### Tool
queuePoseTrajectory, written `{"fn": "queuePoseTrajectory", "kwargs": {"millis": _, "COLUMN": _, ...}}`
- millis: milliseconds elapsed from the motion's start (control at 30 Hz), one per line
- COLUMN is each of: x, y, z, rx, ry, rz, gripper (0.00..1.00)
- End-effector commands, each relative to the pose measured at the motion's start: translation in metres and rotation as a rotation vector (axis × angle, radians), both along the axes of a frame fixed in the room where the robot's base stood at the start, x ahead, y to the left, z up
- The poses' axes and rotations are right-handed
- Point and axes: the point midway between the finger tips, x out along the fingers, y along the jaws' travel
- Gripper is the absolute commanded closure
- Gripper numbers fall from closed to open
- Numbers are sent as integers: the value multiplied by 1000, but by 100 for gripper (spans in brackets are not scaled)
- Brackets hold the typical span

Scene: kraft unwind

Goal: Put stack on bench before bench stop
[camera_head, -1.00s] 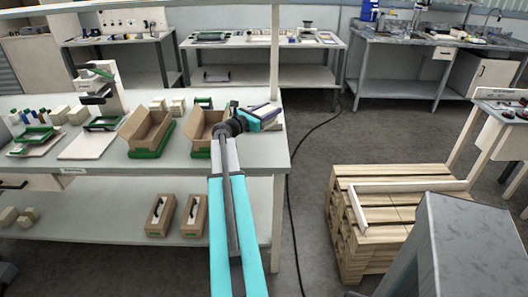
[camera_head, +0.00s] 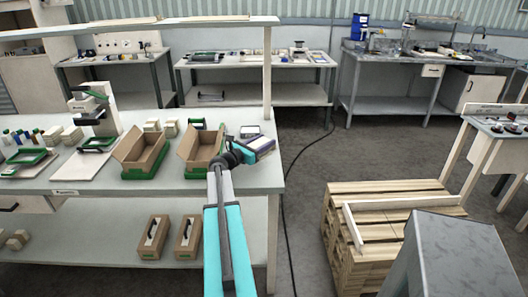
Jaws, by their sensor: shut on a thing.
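My gripper (camera_head: 257,145), with teal fingers, is over the right end of the left bench (camera_head: 235,180). I cannot clearly make out a bench stop.
Two open cardboard boxes in green holders, a left one (camera_head: 140,152) and a right one (camera_head: 200,147), stand left of the gripper. A shelf post (camera_head: 267,75) rises behind it. A wooden pallet stack (camera_head: 370,225) stands on the floor to the right.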

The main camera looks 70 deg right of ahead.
Motion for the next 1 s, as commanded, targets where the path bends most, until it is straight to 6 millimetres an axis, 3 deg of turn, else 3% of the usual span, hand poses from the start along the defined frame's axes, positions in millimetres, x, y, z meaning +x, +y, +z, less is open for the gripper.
{"fn": "queuePoseTrajectory", "kwargs": {"millis": 533, "x": -1, "y": 0, "z": -10, "rx": 0, "ry": 0, "rz": -1, "gripper": 82}}
{"fn": "queuePoseTrajectory", "kwargs": {"millis": 1000, "x": -2, "y": 0, "z": -45, "rx": 0, "ry": 0, "rz": -2, "gripper": 82}}
